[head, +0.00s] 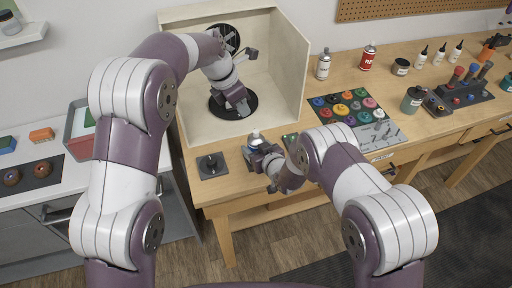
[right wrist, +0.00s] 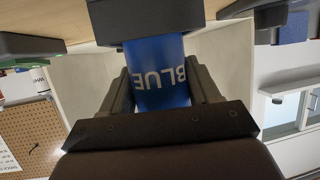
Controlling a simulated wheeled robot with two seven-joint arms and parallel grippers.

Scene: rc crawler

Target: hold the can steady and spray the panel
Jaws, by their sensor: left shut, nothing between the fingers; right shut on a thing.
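A blue can (right wrist: 162,75) labelled BLUE shows in the right wrist view, where its lettering appears upside down. My right gripper (right wrist: 164,92) is shut around it, a finger on each side. In the head view my right gripper (head: 257,146) holds the can (head: 254,134) upright at the booth's front edge; most of the can is hidden.
The open beige booth (head: 290,60) has side walls and a round fan (head: 229,36) at the back. A dark pad with a knob (head: 212,162) lies at the table's front left. A silver can (head: 323,66), a red can (head: 368,58) and a tray of coloured pots (head: 318,102) stand right.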

